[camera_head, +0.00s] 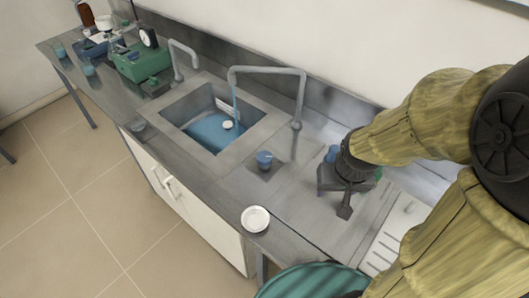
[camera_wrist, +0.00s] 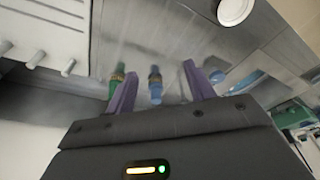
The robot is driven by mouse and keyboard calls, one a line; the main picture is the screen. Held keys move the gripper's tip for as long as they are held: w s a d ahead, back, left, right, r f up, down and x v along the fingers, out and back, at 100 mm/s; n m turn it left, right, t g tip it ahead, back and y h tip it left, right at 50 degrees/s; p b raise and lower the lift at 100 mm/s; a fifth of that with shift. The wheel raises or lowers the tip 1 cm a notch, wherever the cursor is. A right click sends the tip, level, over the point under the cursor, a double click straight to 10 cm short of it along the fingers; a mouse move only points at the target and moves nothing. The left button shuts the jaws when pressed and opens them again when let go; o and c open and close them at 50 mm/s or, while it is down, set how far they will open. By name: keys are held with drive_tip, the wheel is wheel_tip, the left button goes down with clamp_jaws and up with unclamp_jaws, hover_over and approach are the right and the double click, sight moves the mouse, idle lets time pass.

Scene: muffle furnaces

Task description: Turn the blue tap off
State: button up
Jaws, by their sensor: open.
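The blue tap (camera_wrist: 155,88), with a dark collar, shows in the wrist view between the fingers of my gripper (camera_wrist: 160,70), with gaps on both sides. A green tap (camera_wrist: 116,88) stands beside it, partly behind the left finger. In the head view my gripper (camera_head: 345,205) is over the counter right of the sink. A blue piece (camera_head: 333,153), probably the blue tap, shows just behind it, partly hidden. My gripper is open and holds nothing. A blue stream (camera_head: 235,105) hangs below the grey spout (camera_head: 268,70) over the sink (camera_head: 180,105), which has blue water in it.
A blue cup (camera_head: 264,160) and a white dish (camera_head: 255,219) stand on the counter left of my gripper. A white slotted panel (camera_head: 395,235) lies to the right. A teal round seat (camera_head: 310,283) is at the front. Green equipment (camera_head: 140,65) stands at the far left.

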drive_tip(key=o, duration=0.3)
drive_tip(key=shift+n, duration=0.9)
drive_tip(key=w, duration=0.2)
drive_tip(key=w+a+r, duration=0.1)
drive_tip(key=w+a+p, duration=0.1)
drive_tip(key=w, duration=0.1)
drive_tip(key=shift+w+r, duration=0.15)
drive_tip(key=shift+w, duration=0.15)
drive_tip(key=n+g+p, duration=0.3)
drive_tip(key=n+p, duration=0.1)
drive_tip(key=n, duration=0.5)
hover_over(265, 155)
wheel_tip(265, 155, down, 3)
drive_tip(key=shift+s+a+f, duration=0.1)
drive_tip(key=shift+s+f, duration=0.1)
wheel_tip(265, 155, down, 17)
drive_tip(key=p, duration=0.5)
drive_tip(key=shift+f+p, duration=0.2)
drive_tip(key=shift+p, duration=0.15)
drive_tip(key=shift+w, duration=0.1)
drive_tip(key=c, duration=0.9)
